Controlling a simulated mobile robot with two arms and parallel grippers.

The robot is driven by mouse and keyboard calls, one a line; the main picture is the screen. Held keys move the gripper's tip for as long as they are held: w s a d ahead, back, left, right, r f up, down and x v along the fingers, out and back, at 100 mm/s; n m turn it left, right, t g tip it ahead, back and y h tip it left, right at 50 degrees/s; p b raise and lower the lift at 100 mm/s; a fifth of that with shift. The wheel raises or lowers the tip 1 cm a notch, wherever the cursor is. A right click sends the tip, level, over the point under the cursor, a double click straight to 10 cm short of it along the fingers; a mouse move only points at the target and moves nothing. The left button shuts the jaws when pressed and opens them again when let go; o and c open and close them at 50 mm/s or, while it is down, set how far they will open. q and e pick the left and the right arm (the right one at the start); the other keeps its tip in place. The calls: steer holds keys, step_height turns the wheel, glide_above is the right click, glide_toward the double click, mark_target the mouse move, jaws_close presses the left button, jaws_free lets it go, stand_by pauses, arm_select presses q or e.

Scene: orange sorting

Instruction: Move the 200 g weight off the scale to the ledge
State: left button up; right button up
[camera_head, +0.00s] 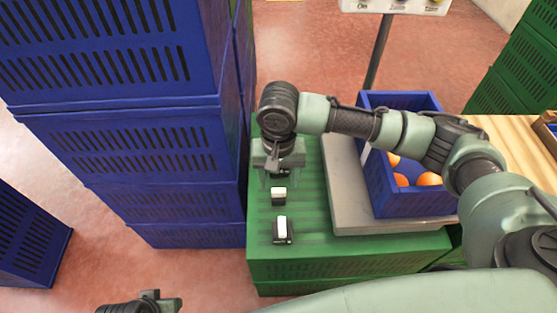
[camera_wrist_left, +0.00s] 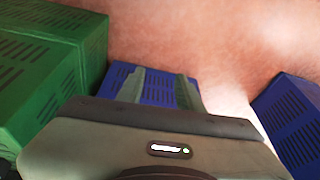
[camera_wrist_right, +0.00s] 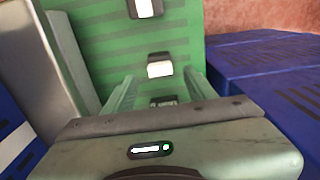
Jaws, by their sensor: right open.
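My right gripper (camera_head: 278,177) is open over the strip of green ledge (camera_head: 312,250) left of the scale (camera_head: 350,205). In the right wrist view, a small dark weight (camera_wrist_right: 163,101) sits between its spread fingers, partly hidden by the gripper body. I cannot tell whether the fingers touch it. Two black weights with white tops, one nearer the gripper (camera_head: 278,193) and one farther from it (camera_head: 282,228), stand in a row on the ledge. No mass marking is readable. My left gripper (camera_wrist_left: 160,88) is empty, its fingers apart, low at the head view's bottom left.
A blue crate (camera_head: 408,207) with several oranges (camera_head: 428,179) stands on the scale's grey plate, partly behind my right arm. The scale's display panel (camera_head: 395,5) is at the top. Stacked blue crates (camera_head: 130,150) rise close left of the ledge. A wooden surface (camera_head: 510,135) lies right.

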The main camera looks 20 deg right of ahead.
mark_target(278, 191)
arm_select(q)
step_height(278, 191, down, 7)
steer(key=p, duration=0.1)
steer(key=shift+f+p, duration=0.15)
steer(key=shift+p, duration=0.15)
arm_select(e)
step_height(278, 191, up, 6)
steer(key=shift+r, duration=0.15)
arm_select(q)
steer(key=shift+s+d, duration=0.1)
